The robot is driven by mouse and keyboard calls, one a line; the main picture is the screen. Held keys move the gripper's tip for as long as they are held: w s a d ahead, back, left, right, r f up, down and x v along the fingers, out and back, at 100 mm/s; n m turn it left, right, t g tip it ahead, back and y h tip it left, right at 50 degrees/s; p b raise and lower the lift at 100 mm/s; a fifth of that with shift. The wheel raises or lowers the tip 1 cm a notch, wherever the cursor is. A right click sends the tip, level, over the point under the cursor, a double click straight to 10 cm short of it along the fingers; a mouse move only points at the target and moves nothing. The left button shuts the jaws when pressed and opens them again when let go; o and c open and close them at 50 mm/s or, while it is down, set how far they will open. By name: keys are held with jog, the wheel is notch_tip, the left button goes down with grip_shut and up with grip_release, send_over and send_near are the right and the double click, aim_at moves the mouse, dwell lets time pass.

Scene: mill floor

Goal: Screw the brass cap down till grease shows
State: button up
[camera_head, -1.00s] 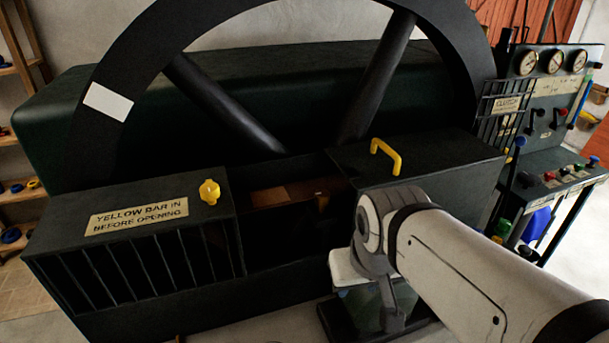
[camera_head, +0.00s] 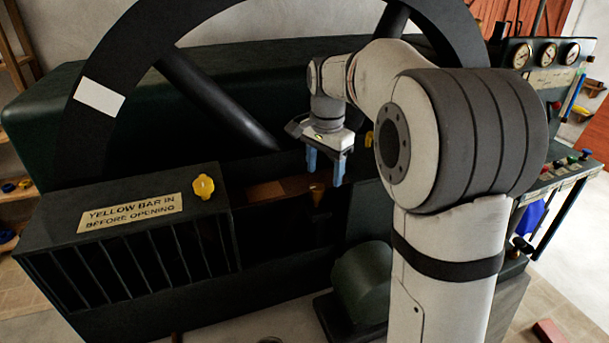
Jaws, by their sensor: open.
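The brass cap (camera_head: 317,190) is a small brownish-gold piece in the dark opening of the black machine housing, below the big wheel. My gripper (camera_head: 325,176) points down above the opening, with two blue fingers spread apart and nothing between them. In this view the fingertips are just above the cap, one to each side of it. I cannot tell how far the fingers are from the cap in depth. No grease can be made out.
The black spoked wheel (camera_head: 115,62) rises over the opening. A yellow knob (camera_head: 204,186) sits on the slatted guard (camera_head: 150,250), beside a sign reading "YELLOW BAR IN BEFORE OPENING" (camera_head: 131,213). A gauge panel (camera_head: 548,60) stands at right.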

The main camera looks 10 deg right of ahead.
aim_at(317, 186)
jog(key=w+f+m, duration=0.1)
jog(key=w, duration=0.1)
jog(key=w+f+m, duration=0.1)
jog(key=w, duration=0.1)
jog(key=w+f+m, duration=0.1)
jog(key=w, duration=0.2)
jog(key=shift+g, duration=0.4)
jog(key=shift+w+f, duration=0.15)
jog(key=shift+f, duration=0.1)
jog(key=shift+f+p, duration=0.45)
jog(key=shift+f, duration=3.15)
jog(key=c, duration=1)
